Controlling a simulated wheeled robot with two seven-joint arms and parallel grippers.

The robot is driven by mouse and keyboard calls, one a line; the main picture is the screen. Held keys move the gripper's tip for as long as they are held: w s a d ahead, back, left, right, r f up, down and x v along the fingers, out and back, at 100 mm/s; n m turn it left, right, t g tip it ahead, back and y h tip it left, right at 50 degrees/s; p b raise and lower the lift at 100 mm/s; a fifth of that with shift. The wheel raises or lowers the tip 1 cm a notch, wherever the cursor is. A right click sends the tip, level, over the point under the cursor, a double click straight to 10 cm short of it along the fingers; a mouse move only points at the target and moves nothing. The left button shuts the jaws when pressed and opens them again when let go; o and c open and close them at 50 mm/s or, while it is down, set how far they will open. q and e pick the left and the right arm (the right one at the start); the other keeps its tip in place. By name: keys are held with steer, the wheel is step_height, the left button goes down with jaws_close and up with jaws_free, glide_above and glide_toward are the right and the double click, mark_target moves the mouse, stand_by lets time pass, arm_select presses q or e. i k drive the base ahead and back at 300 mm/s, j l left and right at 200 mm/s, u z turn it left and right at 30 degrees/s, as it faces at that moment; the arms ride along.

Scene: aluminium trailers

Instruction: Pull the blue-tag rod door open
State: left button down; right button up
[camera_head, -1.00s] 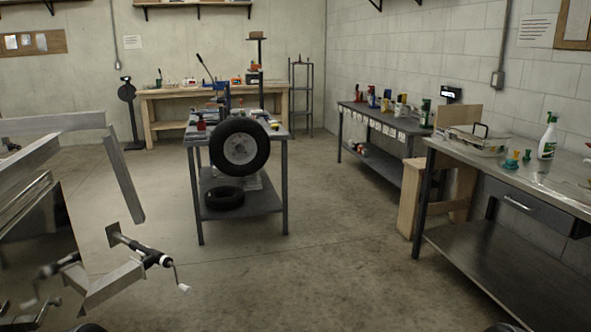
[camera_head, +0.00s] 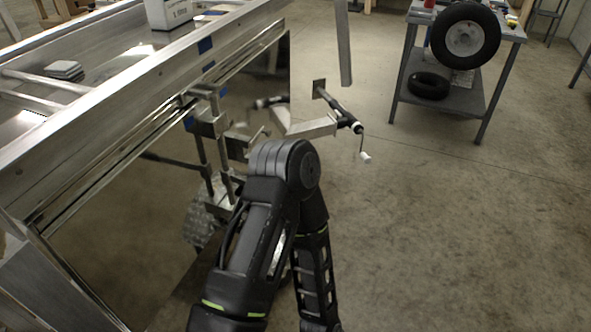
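The side of an aluminium trailer (camera_head: 110,120) fills the left of the head view, with a shiny, mirror-like panel below its top rail.
A tongue jack with a white-ended crank (camera_head: 364,157) sticks out beyond the trailer. A grey work table (camera_head: 442,102) with a tyre (camera_head: 465,38) stands at the back right. A white box (camera_head: 168,13) is at the top left. The right floor is clear.

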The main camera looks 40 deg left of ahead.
mark_target(131, 239)
steer(key=k+l, duration=0.6)
steer(key=l, duration=0.25)
steer(key=u, duration=2)
steer(key=i, duration=0.5)
steer(key=k+l, duration=0.2)
steer(key=l, duration=0.3)
steer(key=i+l, duration=0.15)
steer(key=l, duration=0.2)
steer(key=l+z, duration=0.1)
steer(key=l, duration=0.2)
steer(key=i+l+z, duration=0.1)
steer(key=i, duration=0.65)
